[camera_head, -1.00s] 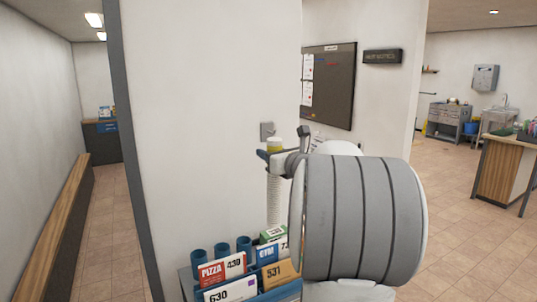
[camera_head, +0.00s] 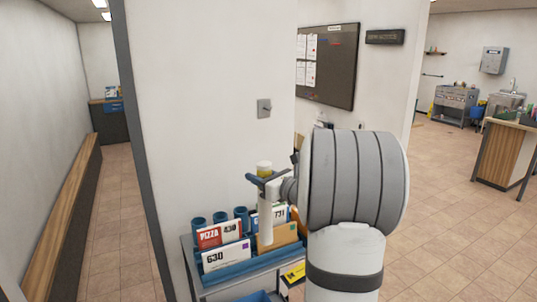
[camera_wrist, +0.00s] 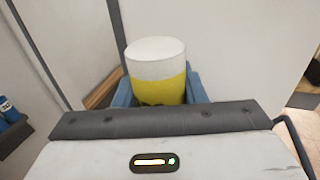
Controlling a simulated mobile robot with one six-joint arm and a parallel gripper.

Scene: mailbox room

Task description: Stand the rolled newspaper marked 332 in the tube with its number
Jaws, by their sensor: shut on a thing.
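My gripper (camera_head: 262,180) is shut on an upright white rolled newspaper (camera_head: 265,222) with a yellow band near its top. In the wrist view the roll (camera_wrist: 156,62) stands between the blue fingertips (camera_wrist: 160,98); its number cannot be read. Three open blue tubes, the left (camera_head: 199,223), middle (camera_head: 220,217) and right (camera_head: 241,213), stand at the back of the cart, left of the roll. Cards hide their lower parts, and no tube numbers are legible.
The cart holds cards marked 630 (camera_head: 226,257), PIZZA 430 (camera_head: 221,232) and 731 (camera_head: 280,213), plus an orange card (camera_head: 277,237). A white wall (camera_head: 205,100) stands behind it. A wooden bench (camera_head: 75,205) lines the left corridor. Open floor (camera_head: 440,240) lies to the right.

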